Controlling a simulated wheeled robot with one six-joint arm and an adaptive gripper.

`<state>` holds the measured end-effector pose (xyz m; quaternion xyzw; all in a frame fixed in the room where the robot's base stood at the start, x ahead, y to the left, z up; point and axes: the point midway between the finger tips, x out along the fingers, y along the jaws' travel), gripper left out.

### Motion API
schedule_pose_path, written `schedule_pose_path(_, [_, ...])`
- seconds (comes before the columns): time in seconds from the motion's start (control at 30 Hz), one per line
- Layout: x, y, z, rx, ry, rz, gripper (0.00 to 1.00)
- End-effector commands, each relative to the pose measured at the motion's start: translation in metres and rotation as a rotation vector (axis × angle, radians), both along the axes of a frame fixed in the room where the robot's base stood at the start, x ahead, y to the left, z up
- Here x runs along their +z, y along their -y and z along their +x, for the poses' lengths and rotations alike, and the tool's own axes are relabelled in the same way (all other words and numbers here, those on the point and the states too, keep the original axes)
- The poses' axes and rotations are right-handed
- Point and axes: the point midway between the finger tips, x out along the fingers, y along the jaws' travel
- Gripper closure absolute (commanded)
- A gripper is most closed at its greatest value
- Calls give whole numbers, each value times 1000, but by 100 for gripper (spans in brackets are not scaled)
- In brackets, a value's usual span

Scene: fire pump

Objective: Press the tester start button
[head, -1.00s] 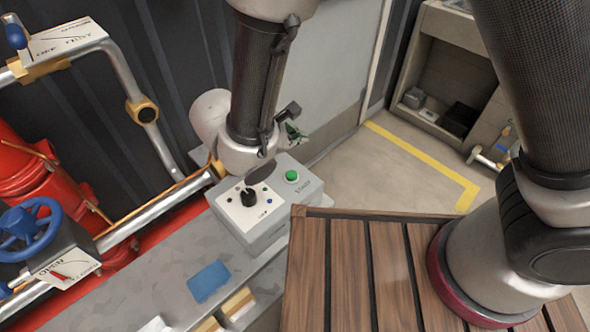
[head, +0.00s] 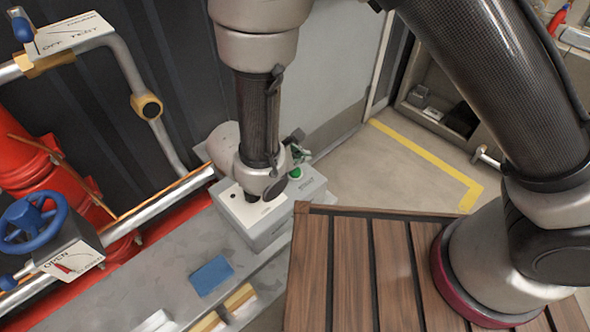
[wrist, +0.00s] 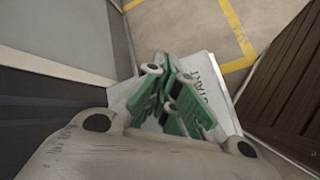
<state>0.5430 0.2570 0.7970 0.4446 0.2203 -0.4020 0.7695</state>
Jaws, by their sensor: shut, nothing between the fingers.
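The tester is a grey box (head: 285,215) with a white panel on its left part. Its round green start button (head: 295,172) shows in the head view on the right part, partly covered by my arm. My gripper (head: 297,140) is mostly hidden behind my wrist, close above and beyond the button. In the wrist view my gripper (wrist: 168,65) has green fingers, shut and empty, over the box (wrist: 209,70). The "START" lettering shows beside the fingers; the button is hidden there. I cannot tell whether the fingers touch anything.
A wooden slatted top (head: 345,265) stands just right of the tester. Red pipework (head: 50,180) with a blue handwheel (head: 32,222) is at left. A blue pad (head: 211,276) lies on the grey bench. A grey wall panel (head: 340,100) rises behind; the floor beyond is clear.

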Motion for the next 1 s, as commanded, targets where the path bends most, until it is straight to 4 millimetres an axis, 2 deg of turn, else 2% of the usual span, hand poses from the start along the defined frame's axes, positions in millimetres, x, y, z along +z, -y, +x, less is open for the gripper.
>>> schedule_pose_path(0.23, [-14,0,0,0,0,0,100])
schedule_pose_path(1.0, [-14,0,0,1,0,1,100])
